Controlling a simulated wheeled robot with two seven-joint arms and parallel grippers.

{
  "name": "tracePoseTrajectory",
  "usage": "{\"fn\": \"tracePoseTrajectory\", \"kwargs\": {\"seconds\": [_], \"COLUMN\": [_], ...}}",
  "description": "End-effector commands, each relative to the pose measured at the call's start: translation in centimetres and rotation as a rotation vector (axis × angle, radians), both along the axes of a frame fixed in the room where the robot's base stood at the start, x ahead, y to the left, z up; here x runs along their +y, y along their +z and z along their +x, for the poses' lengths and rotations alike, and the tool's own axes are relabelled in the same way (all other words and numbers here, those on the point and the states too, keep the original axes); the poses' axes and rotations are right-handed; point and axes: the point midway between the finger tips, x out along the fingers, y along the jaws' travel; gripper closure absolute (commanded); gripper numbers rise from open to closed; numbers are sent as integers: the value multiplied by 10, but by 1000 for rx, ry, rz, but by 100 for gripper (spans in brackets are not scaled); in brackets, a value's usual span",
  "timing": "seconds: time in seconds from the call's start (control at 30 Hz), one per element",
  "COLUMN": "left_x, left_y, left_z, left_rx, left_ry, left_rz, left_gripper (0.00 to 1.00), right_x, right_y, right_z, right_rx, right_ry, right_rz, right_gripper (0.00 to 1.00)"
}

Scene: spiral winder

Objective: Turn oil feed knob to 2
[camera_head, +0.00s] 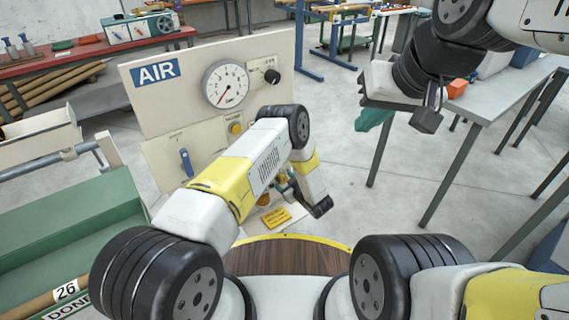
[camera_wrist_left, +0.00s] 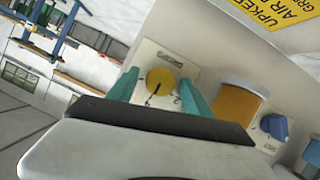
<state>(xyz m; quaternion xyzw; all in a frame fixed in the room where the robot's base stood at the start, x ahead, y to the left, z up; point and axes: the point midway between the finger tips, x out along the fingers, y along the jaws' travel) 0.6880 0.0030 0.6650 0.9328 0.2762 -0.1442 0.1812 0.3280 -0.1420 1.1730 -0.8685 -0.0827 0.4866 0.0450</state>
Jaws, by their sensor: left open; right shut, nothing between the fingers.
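A round yellow knob (camera_wrist_left: 160,81) with a dark pointer line sits on a pale plate with small marks in the left wrist view. The pointer slants toward the lower left of that picture; the plate's lettering is too small to read, so I cannot confirm it is the oil feed knob. My left gripper (camera_wrist_left: 158,94) is open, with one teal finger on each side of the knob. I cannot tell whether they touch it. In the head view my left arm largely hides this spot. My right gripper (camera_head: 374,119) is shut and empty, held up at the right.
The AIR panel (camera_head: 155,105) carries a pressure gauge (camera_head: 226,84), a black knob (camera_head: 272,76) and a blue lever (camera_head: 186,163). An orange cylinder (camera_wrist_left: 235,103) and a blue knob (camera_wrist_left: 274,126) stand right of the yellow knob. A grey table (camera_head: 495,95) is at the right.

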Motion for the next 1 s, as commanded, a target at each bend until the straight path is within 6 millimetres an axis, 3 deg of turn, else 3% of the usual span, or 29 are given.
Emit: {"fn": "tracePoseTrajectory", "kwargs": {"seconds": [0.13,0.43,0.77,1.0], "left_x": [0,-1,0,0], "left_y": [0,0,0,-1], "left_z": [0,0,-1,-2], "left_rx": [0,1,-26,-110], "left_ry": [0,0,0,-1], "left_rz": [0,-1,-37,-156], "left_gripper": [43,100,100,100], "right_x": [0,0,0,0], "right_y": [0,0,0,0], "right_z": [0,0,0,0], "right_rx": [0,0,0,0], "right_ry": [0,0,0,0], "right_rz": [0,0,0,0], "right_gripper": [100,100,100,100]}}
